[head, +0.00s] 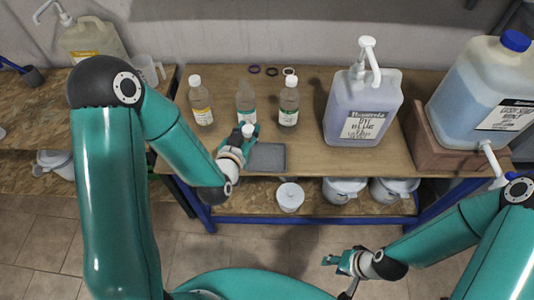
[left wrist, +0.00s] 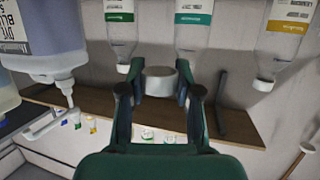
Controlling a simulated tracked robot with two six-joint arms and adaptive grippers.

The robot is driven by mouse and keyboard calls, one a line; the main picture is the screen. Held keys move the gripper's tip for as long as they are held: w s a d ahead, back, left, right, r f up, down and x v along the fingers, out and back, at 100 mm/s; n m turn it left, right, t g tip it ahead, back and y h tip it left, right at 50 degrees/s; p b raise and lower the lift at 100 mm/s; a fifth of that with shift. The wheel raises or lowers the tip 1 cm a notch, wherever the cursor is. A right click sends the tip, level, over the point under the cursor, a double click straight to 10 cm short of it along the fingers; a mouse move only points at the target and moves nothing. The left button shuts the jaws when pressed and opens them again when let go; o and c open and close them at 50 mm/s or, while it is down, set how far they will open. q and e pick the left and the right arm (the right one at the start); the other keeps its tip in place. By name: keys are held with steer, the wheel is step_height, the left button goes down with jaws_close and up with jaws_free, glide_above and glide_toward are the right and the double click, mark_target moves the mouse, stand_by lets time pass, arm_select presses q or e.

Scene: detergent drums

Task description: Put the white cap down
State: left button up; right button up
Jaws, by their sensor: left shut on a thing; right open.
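The white cap (head: 248,130) is between the fingers of my left gripper (head: 247,137), above the table beside the grey tray (head: 268,157). In the left wrist view the cap (left wrist: 160,81) sits between the two fingertips. A clear bottle with a teal label (head: 245,103) stands just behind the gripper; its top looks capless. My right gripper (head: 345,262) is open and empty, low at the front, away from the table.
A yellow-label bottle (head: 202,106) and a green-label bottle (head: 289,103), both white-capped, flank the middle bottle. Several rings (head: 271,71) lie behind. A pump jug (head: 361,108) and a large drum (head: 484,90) stand right. The grey tray looks empty.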

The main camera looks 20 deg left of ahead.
arm_select(q)
steer(key=shift+w+d, duration=0.1)
steer(key=shift+d, duration=0.15)
steer(key=shift+w+d, duration=0.1)
steer(key=shift+d, duration=0.05)
arm_select(e)
steer(key=shift+o, duration=1.3)
arm_select(q)
steer(key=shift+w+f+b, duration=0.1)
steer(key=shift+w+b, duration=0.15)
steer(key=shift+b, duration=0.2)
arm_select(e)
steer(key=shift+o, duration=0.7)
steer(key=shift+w+f, duration=0.1)
steer(key=shift+f, duration=0.35)
arm_select(q)
steer(key=w+d+r+n+y+b, duration=0.2)
steer(key=w+d+r+y+b, duration=0.15)
steer(key=b, duration=1.25)
step_height(320, 180, down, 14)
steer(key=b, duration=0.3)
steer(key=shift+s+a+r, duration=0.1)
steer(key=shift+s+r, duration=0.05)
steer(key=shift+r, duration=0.05)
steer(key=shift+f+b, duration=0.35)
steer(key=shift+f, duration=2)
arm_select(e)
step_height(320, 180, down, 20)
steer(key=shift+r, duration=0.2)
steer(key=shift+a, duration=0.1)
